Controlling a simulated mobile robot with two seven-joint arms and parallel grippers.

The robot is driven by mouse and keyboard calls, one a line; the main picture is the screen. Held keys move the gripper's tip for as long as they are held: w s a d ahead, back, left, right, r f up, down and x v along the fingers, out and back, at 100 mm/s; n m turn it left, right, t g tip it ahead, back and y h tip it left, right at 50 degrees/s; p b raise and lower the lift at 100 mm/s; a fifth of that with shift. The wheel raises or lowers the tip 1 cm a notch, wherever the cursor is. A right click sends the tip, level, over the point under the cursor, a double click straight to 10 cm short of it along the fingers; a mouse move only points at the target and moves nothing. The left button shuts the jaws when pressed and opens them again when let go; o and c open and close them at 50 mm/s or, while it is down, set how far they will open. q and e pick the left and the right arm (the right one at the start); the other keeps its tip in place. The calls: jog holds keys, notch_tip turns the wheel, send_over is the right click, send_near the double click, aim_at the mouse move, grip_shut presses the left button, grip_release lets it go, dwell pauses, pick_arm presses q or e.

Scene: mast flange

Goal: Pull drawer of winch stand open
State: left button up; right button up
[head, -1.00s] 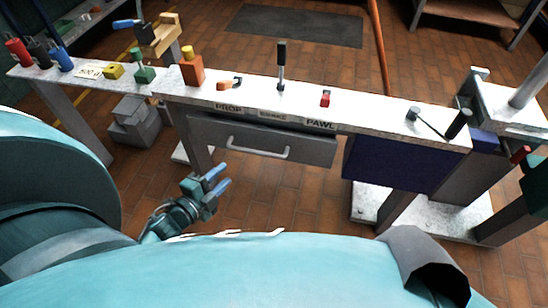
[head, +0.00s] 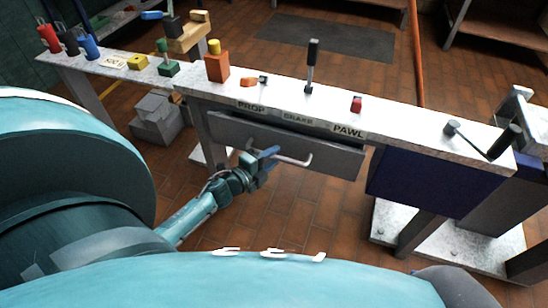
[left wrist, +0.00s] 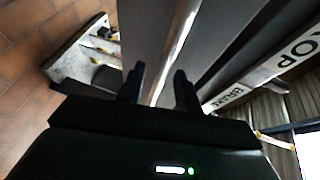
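The grey drawer (head: 330,158) hangs under the white top of the winch stand (head: 400,118), its front close below the label strip. Its pale bar handle (head: 296,160) runs across the front. My left gripper (head: 270,155), with blue fingertips, is at the handle's left part and hides that end. In the left wrist view the two dark fingers (left wrist: 159,87) stand apart, with a bright strip running between them against the grey drawer front; I cannot tell whether they touch the handle. My right gripper is not in view.
On the stand top are an orange block (head: 217,67), a black lever (head: 312,66), a red piece (head: 357,104) and a crank (head: 480,140). A dark blue panel (head: 430,185) is right of the drawer. Grey steps (head: 157,117) stand on the floor at left.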

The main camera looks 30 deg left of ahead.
pick_arm(q)
jog(key=shift+w+f, duration=0.15)
jog(key=shift+w, duration=0.5)
jog(key=shift+d, duration=0.1)
jog(key=shift+c, duration=0.5)
grip_shut()
